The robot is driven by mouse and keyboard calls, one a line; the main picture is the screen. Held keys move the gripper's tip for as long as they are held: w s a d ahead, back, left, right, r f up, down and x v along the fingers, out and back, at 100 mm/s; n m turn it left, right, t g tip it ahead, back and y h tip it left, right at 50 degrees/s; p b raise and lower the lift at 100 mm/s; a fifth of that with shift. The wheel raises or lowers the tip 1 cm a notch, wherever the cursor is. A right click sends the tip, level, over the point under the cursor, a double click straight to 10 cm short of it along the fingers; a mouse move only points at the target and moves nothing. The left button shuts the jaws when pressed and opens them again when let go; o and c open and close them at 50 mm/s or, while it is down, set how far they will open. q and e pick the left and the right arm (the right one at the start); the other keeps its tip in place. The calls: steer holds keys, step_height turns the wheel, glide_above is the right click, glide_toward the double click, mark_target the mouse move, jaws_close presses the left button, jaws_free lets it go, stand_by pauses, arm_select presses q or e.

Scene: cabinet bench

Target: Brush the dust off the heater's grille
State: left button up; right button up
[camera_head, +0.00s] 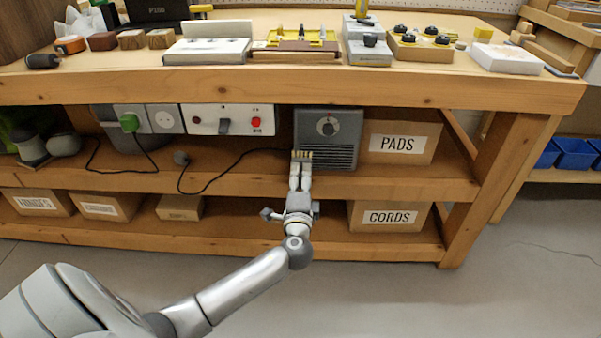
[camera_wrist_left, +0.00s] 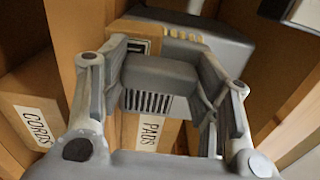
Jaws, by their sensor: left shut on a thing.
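The dark grey heater (camera_head: 346,124) stands on the middle shelf, with a round dial above its slatted grille (camera_head: 334,156). My left gripper (camera_head: 299,187) is shut on a brush (camera_head: 302,157), whose pale bristles point up. The bristles overlap the grille's left end in the head view; I cannot tell whether they touch it. In the left wrist view, the grille (camera_wrist_left: 150,102) shows between the fingers, and yellowish bristles (camera_wrist_left: 185,33) show near the top. The gripper hides part of the brush. Dust is too small to make out. My right gripper is in neither view.
A PADS box (camera_head: 401,142) stands right of the heater, and a CORDS box (camera_head: 390,216) is on the lower shelf. A black cord (camera_head: 232,177) lies left of the heater. The benchtop overhangs the shelves.

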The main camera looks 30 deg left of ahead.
arm_select(q)
steer(key=shift+v, duration=0.95)
steer(key=shift+p+v, duration=0.4)
steer(key=shift+v, duration=1.1)
